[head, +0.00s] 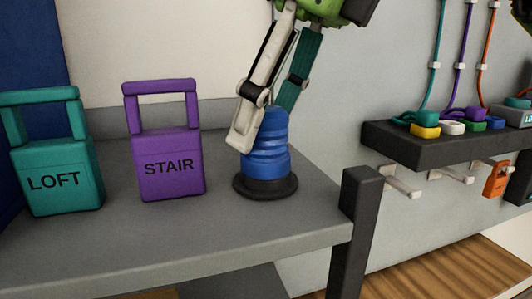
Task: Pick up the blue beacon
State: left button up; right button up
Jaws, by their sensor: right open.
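The blue beacon (266,158) stands upright on its round black base on the grey shelf, near the shelf's right end. My right gripper (264,122) comes down from above with its fingers apart at the beacon's upper part. The pale finger is in front and to the left, covering part of the beacon's upper left side. The other finger's tip goes down behind the beacon's top right. I cannot tell whether either finger touches it. My left gripper is not in view.
A purple block with a handle marked STAIR (168,168) and a teal one marked LOFT (57,178) stand left of the beacon. A dark post (354,225) rises at the shelf's right corner. A black wall ledge (440,148) holds coloured plugs with cords, with pegs below.

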jog(key=shift+w+a+f, duration=0.1)
jog(key=shift+f, duration=0.15)
grip_shut()
jog(key=shift+r, duration=0.1)
jog(key=shift+r, duration=0.85)
jog(key=s+d+r, duration=0.9)
jog(key=r, duration=0.2)
jog(key=shift+s+d, duration=0.15)
jog(key=shift+d, duration=0.25)
